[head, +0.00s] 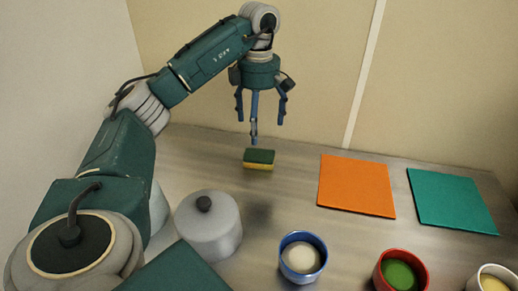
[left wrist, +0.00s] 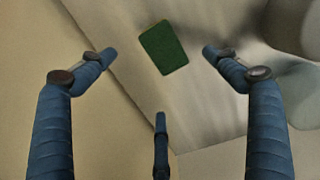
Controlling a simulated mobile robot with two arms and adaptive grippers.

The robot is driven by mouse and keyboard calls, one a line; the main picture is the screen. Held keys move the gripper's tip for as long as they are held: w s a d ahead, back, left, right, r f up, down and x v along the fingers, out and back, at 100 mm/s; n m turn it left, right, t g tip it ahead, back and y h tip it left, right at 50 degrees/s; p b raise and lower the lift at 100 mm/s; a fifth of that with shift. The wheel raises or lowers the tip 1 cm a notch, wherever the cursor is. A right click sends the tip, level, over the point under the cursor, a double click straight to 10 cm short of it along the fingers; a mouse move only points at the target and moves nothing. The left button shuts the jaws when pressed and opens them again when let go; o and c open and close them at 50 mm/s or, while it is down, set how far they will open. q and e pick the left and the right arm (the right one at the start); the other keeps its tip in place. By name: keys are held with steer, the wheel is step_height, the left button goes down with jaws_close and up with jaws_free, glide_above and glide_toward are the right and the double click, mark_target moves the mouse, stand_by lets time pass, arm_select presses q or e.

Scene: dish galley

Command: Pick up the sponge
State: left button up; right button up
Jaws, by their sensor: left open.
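The sponge (head: 259,159) has a green top and a yellow lower layer. It lies flat on the metal counter toward the back in the head view. In the left wrist view its green face (left wrist: 163,48) shows between the spread fingers, toward the top of the picture. My left gripper (head: 258,118) points down above the sponge, open and empty, with a gap between fingertips and sponge. Its blue fingers also show in the left wrist view (left wrist: 158,75). My right gripper is in neither view.
A grey lidded pot (head: 208,232) stands in front of the sponge. A blue bowl (head: 301,262), a red bowl (head: 402,272) and a white bowl (head: 492,281) stand along the front. An orange mat (head: 356,186) and a teal mat (head: 451,201) lie right. A wall runs behind.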

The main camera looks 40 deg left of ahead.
mark_target(260, 152)
arm_select(q)
step_height(260, 152, down, 9)
steer(key=shift+w+d+p, duration=0.1)
steer(key=shift+w+p, duration=0.05)
steer(key=shift+p, duration=0.45)
steer(key=c, duration=0.8)
